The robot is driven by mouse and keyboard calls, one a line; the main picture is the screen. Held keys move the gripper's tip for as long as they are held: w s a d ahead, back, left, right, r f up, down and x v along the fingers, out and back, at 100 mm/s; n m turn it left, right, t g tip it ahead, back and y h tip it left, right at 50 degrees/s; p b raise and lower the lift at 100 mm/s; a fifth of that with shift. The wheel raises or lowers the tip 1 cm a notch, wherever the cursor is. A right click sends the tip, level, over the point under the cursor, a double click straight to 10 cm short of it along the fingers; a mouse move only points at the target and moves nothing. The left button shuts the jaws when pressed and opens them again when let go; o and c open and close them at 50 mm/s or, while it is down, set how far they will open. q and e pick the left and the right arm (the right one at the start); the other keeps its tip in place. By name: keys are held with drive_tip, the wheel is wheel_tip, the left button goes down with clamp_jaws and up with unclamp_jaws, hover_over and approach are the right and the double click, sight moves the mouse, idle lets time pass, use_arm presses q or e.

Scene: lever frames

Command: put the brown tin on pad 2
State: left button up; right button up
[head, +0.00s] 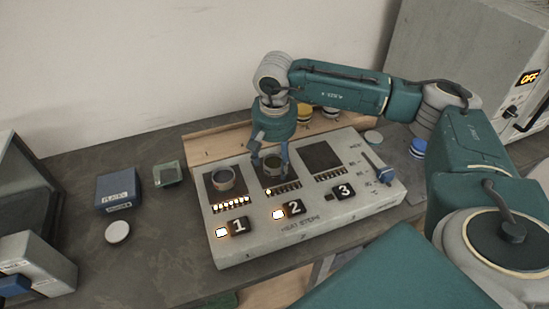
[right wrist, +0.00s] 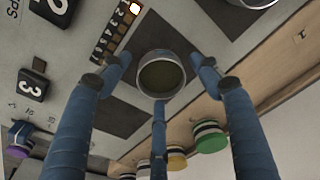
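The heat station (head: 330,216) has three dark pads numbered 1, 2 and 3. A round tin with a pale metal rim and olive-brown inside (right wrist: 161,77) stands upright on the dark square of pad 2 (right wrist: 143,38). My right gripper (head: 270,166) is over pad 2, pointing down. In the right wrist view its three blue fingers (right wrist: 160,75) are spread around the tin, with small gaps visible at the sides. In the head view the fingers mostly hide this tin. Another tin (head: 223,178) stands on pad 1. My left gripper is not in view.
Pad 3 (head: 321,156) is empty. A lever (head: 376,168) stands at the station's right end. A blue box (head: 118,189), a green dish (head: 168,174) and a white disc (head: 117,232) lie to the left.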

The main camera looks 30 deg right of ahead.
drive_tip(key=shift+r, duration=0.15)
drive_tip(key=shift+r, duration=0.2)
wheel_tip(320, 180, up, 12)
drive_tip(key=s+b, duration=0.1)
drive_tip(key=b, duration=0.1)
drive_tip(key=shift+a+f, duration=0.15)
drive_tip(key=shift+a, duration=0.25)
drive_tip(key=shift+s, duration=0.1)
